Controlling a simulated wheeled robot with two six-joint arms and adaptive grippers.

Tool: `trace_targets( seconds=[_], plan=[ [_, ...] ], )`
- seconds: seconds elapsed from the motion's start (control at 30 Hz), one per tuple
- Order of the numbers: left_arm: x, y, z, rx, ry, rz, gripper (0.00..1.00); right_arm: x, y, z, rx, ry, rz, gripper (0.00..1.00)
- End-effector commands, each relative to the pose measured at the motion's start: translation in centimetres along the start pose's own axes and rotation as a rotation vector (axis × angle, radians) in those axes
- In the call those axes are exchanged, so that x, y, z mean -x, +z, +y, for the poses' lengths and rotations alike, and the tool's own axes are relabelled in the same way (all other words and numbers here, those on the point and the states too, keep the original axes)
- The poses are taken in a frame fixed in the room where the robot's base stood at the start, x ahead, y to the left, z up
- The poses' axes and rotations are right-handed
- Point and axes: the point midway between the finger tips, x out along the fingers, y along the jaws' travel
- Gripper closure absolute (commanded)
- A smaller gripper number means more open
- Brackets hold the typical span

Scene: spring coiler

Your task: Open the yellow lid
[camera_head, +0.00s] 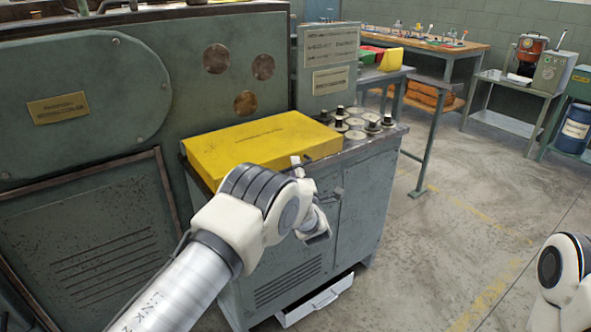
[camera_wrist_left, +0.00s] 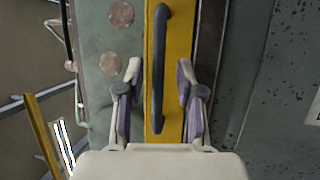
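The yellow lid (camera_head: 262,141) lies closed and flat on top of the green cabinet in the head view. In the left wrist view its yellow front face (camera_wrist_left: 178,60) carries a long dark handle (camera_wrist_left: 159,65). My left gripper (camera_head: 316,177) is in front of the lid's front side. In the left wrist view its two fingers (camera_wrist_left: 158,95) are apart, one on each side of the handle, with gaps visible between fingers and handle. In the head view my arm hides the handle. Only a link of my right arm shows at the lower right; its gripper is out of view.
The green cabinet (camera_head: 365,205) has several round metal parts (camera_head: 355,123) beside the lid. A large green machine (camera_head: 190,85) stands behind and left. An open drawer (camera_head: 316,301) is low at the front. The floor to the right is clear.

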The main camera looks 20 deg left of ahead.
Motion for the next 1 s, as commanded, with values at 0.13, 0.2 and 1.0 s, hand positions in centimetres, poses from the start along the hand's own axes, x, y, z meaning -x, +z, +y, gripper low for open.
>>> trace_targets(
  seconds=[0.13,0.2,1.0],
  plan=[
    [-0.9,0.0,0.0,0.0,0.001,0.0,0.63,0.0,0.0,0.0,0.0,0.0,0.0,0.6],
    [-1.0,0.0,0.0,-0.001,0.0,0.0,0.63,0.0,0.0,0.0,0.0,0.0,0.0,0.6],
    [-2.2,-1.6,2.9,0.027,-0.066,0.002,1.0,2.6,0.0,0.0,0.0,0.0,0.0,0.6]
  ],
)
